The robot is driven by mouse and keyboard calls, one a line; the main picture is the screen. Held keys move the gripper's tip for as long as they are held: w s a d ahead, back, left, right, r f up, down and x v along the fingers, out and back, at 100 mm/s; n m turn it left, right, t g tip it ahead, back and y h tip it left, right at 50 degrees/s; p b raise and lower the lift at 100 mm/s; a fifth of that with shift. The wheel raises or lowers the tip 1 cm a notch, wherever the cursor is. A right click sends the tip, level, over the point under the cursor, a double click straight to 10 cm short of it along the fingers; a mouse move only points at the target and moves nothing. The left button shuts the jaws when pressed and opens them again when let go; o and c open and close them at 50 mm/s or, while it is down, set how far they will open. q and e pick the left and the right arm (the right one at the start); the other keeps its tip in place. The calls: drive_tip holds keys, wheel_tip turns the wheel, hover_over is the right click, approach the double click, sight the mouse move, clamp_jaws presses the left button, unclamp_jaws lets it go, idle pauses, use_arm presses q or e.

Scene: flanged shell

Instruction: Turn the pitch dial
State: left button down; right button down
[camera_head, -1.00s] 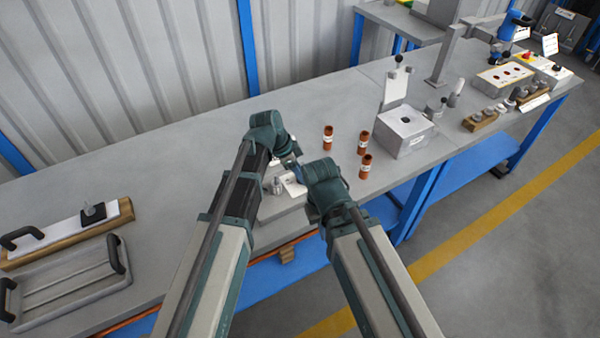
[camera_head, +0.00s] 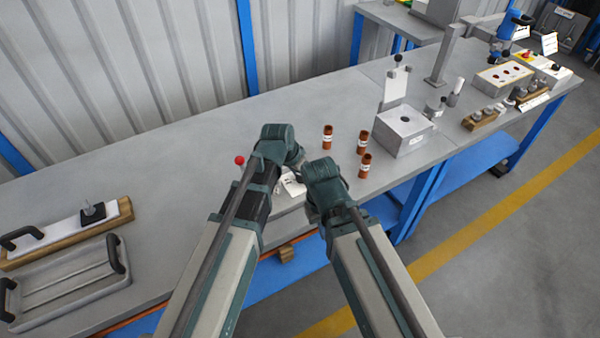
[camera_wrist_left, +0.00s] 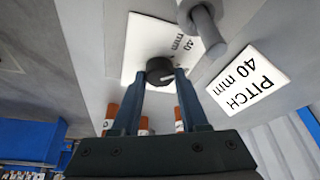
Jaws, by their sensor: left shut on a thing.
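The pitch dial (camera_wrist_left: 160,70) is a small black round knob with a pale mark, on a white plate (camera_wrist_left: 130,65) reading "40 mm" in the left wrist view. My left gripper (camera_wrist_left: 163,76) is shut on the dial, one finger on each side. In the head view the left gripper (camera_head: 297,172) is over a white plate (camera_head: 290,186), and my arm hides the dial and fingertips. A white label (camera_wrist_left: 248,80) reading "PITCH 40 mm" is beside the dial. My right gripper (camera_head: 322,190) is close to the left one; its fingers are hidden.
A grey metal post (camera_wrist_left: 207,28) rises close to the dial. A red ball knob (camera_head: 239,160) shows beside my left arm. Several orange-brown cylinders (camera_head: 327,137) stand to the right, before a grey box (camera_head: 404,130). The bench at the left back is clear.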

use_arm(q)
drive_tip(key=shift+s+d+n+t+y, duration=0.15)
drive_tip(key=shift+n+y, duration=0.25)
drive_tip(key=shift+n, duration=0.65)
drive_tip(key=shift+w+a+n+t+y, duration=0.15)
drive_tip(key=shift+n+y, duration=0.25)
drive_tip(key=shift+n, duration=0.65)
drive_tip(key=shift+s+d, duration=0.1)
drive_tip(key=shift+c, duration=2.1)
unclamp_jaws()
drive_tip(key=p+v, duration=1.2)
drive_tip(key=v, duration=0.1)
drive_tip(key=shift+s+r+p, duration=0.2)
drive_tip(key=shift+r+p, duration=0.15)
